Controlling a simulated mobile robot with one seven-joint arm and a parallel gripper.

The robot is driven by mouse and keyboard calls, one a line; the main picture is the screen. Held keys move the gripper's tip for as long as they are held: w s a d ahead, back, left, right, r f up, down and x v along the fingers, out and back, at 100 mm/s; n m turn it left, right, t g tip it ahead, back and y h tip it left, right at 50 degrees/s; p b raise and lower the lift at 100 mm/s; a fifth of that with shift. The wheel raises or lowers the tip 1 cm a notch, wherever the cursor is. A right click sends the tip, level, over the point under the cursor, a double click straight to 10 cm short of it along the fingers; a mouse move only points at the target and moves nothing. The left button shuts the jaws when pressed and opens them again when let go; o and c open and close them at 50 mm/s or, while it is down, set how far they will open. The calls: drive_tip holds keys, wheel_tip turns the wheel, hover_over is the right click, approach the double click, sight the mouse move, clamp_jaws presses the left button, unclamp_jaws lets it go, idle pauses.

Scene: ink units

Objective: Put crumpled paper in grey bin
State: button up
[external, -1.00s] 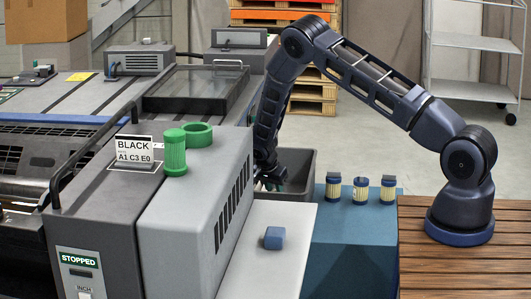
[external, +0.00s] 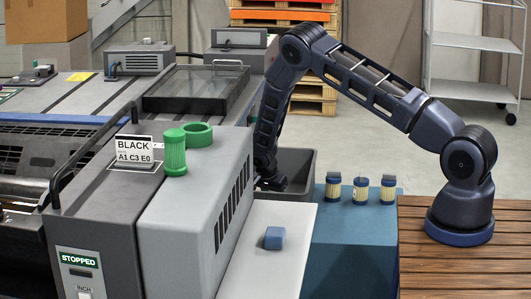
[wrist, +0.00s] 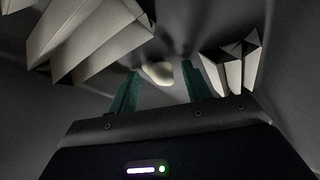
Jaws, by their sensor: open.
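The grey bin (external: 305,170) stands on the floor behind the blue-covered stand. My gripper (external: 270,184) reaches down into it, its fingertips hidden in the external view. In the wrist view my gripper (wrist: 160,82) is open, its two green fingers apart. A small pale rounded lump, likely the crumpled paper (wrist: 158,72), shows between and beyond the fingertips against the dark bin interior. I cannot tell whether it touches a finger or the bin floor. No paper shows in the external view.
Folded pale sheets lie left (wrist: 85,40) and right (wrist: 232,65) of my fingers. The grey machine housing (external: 195,190) stands close left of my arm.

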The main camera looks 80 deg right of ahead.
drive_tip(key=w+a+r+n+t, duration=0.1)
drive_tip(key=a+r+n, duration=0.1)
drive_tip(key=a+r, duration=0.65)
drive_tip(key=w+a+r+n+y, duration=0.1)
drive_tip(key=a+r, duration=0.3)
drive_tip(key=r, duration=0.9)
drive_tip(key=w+a+r+n+t, duration=0.1)
drive_tip(key=a+r+n, duration=0.1)
drive_tip(key=a+r, duration=0.6)
drive_tip(key=s+a+r+n+t+y, duration=0.1)
drive_tip(key=s+a+r+n, duration=0.15)
drive_tip(key=a+r, duration=0.5)
drive_tip(key=s+a+r+n+t, duration=0.15)
drive_tip(key=s+a+r, duration=0.3)
drive_tip(key=r, duration=0.65)
drive_tip(key=s+a+r+n+y, duration=0.1)
drive_tip(key=s+a+r+n, duration=0.7)
drive_tip(key=s+a, duration=0.45)
drive_tip(key=s+a+r+n+t, duration=0.1)
drive_tip(key=s+a+n, duration=0.1)
drive_tip(key=s+a, duration=0.3)
drive_tip(key=s+a+r+n+t+y, duration=0.1)
drive_tip(key=s+a+n, duration=0.2)
drive_tip(key=s, duration=0.8)
drive_tip(key=shift+s+a+n, duration=0.3)
drive_tip(key=shift+s+a, duration=0.1)
drive_tip(key=shift+a, duration=0.45)
